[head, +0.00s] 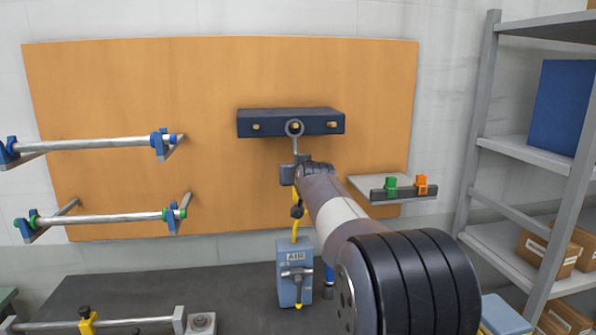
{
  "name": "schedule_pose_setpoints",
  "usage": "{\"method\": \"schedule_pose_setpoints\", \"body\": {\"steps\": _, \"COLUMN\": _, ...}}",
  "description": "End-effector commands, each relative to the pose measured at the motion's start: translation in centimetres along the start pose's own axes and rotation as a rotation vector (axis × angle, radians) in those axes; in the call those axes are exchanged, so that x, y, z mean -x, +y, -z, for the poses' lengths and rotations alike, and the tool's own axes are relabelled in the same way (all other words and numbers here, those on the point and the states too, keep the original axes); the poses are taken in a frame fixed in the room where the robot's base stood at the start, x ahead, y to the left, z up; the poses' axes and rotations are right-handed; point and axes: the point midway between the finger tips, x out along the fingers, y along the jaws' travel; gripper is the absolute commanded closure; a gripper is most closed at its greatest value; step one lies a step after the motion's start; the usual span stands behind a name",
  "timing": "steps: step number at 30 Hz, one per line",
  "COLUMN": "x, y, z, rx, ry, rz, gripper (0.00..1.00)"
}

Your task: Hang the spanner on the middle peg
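The spanner (296,138) points upward with its ring end at the top. The ring overlaps the middle peg (294,127) in the head view; whether it is around the peg or only in front of it I cannot tell. The dark blue peg rail (274,116) is fixed to the orange board, with one peg (256,127) at left and one (331,125) at right, both bare. My gripper (299,161) is below the rail, at the spanner's lower end, and appears shut on it. The spanner's lower part is hidden by the gripper.
A small shelf (360,183) with green and orange clips (391,184) is right of my arm. Two rollers (95,143) on brackets stick out at left. A blue-grey AIR box (291,259) stands below my gripper. A grey rack (482,120) stands at far right.

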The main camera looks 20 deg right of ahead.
Motion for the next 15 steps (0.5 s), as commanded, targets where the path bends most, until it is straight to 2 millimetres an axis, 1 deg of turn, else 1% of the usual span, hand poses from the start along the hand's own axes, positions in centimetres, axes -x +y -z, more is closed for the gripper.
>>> {"method": "schedule_pose_setpoints", "body": {"steps": 12, "x": 0.03, "y": 0.01, "z": 0.08, "rx": 0.000, "ry": 0.001, "rz": 0.000, "gripper": 1.00}}
{"method": "schedule_pose_setpoints", "body": {"steps": 13, "x": 0.03, "y": 0.01, "z": 0.08, "rx": 0.000, "ry": 0.001, "rz": 0.000, "gripper": 0.76}}
{"method": "schedule_pose_setpoints", "body": {"steps": 15, "x": 0.03, "y": 0.01, "z": 0.08, "rx": 0.000, "ry": 0.001, "rz": 0.000, "gripper": 0.71}}
